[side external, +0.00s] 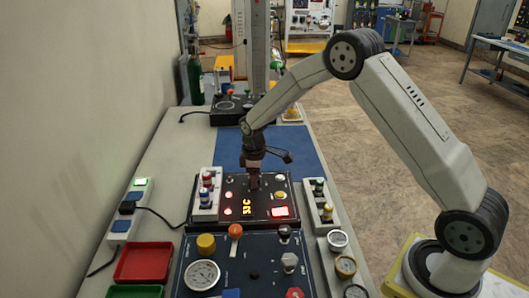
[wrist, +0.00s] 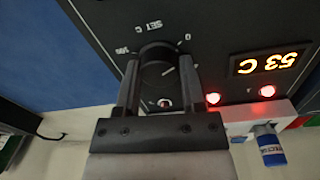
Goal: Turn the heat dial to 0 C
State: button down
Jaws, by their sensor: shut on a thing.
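The heat dial (wrist: 158,72) is a dark round knob on the black panel, with a thin pointer line angled to the upper right in the wrist view. The marking "SET C" is beside it, with "0" to the upper right and "100" to the upper left. My gripper (wrist: 157,85) has its fingers on both sides of the dial and is shut on it. In the side view my gripper (side external: 253,183) reaches down to the panel (side external: 268,216) and hides the dial. The lit display (wrist: 265,62) reads 53 C; it also shows in the side view (side external: 247,207).
Two red lights (wrist: 267,91) glow near the display. Another panel with a gauge (side external: 202,275), knobs and an orange-topped lever (side external: 235,232) is in front. A red tray (side external: 143,263) lies left.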

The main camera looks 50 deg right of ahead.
jog(key=shift+n, duration=0.5)
jog(key=shift+c, duration=0.9)
grip_release()
jog(key=shift+r, duration=0.15)
jog(key=shift+s+a+r, duration=0.1)
jog(key=shift+a+r, duration=0.05)
jog(key=shift+r, duration=3.65)
jog(key=shift+s, duration=0.1)
